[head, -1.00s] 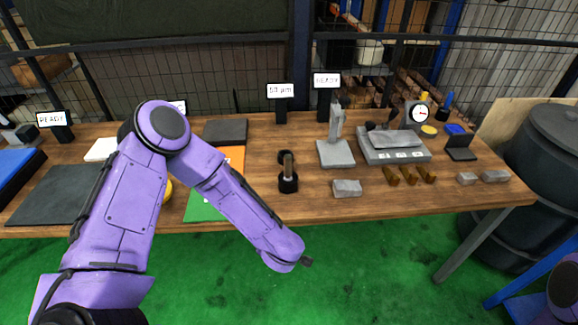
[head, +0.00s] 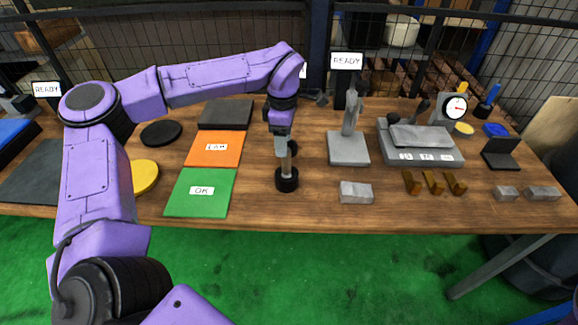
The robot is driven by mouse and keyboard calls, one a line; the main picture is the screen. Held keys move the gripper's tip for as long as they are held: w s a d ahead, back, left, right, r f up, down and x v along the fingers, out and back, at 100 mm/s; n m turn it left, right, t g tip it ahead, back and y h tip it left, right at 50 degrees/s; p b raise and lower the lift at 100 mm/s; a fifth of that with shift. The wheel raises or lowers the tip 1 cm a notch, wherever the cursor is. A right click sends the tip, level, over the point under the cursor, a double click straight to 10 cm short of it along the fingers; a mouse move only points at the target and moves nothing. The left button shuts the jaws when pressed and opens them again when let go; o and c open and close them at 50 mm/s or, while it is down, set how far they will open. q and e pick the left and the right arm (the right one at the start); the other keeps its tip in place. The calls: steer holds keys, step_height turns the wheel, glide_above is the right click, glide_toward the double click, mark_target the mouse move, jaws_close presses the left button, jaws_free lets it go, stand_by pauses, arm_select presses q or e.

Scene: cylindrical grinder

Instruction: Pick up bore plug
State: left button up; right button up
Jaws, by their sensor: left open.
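The bore plug looks like the upright piece with a black round base (head: 287,181) and a pale metal shaft, standing on the table's middle. My left gripper (head: 282,150) points down at the top of this piece, with its fingers open. The gripper covers the upper part of the shaft, so I cannot tell whether the fingers are around it or just above it. My right gripper is not in view.
Left of it lie a green OK mat (head: 201,207), an orange mat (head: 230,150) and a yellow disc (head: 145,176). Right are a grey stand (head: 348,149), a grey block (head: 356,192), brass pieces (head: 433,183) and a flat grey fixture (head: 421,155).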

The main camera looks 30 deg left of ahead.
mark_target(286, 168)
arm_select(q)
steer(key=f, duration=0.2)
steer(key=f+p, duration=0.1)
steer(key=f, duration=0.3)
steer(key=shift+w+d+f, duration=0.3)
steer(key=shift+w, duration=0.1)
steer(key=shift+s+a+f, duration=0.1)
steer(key=shift+s+f, duration=0.05)
steer(key=shift+f, duration=0.2)
jaws_close()
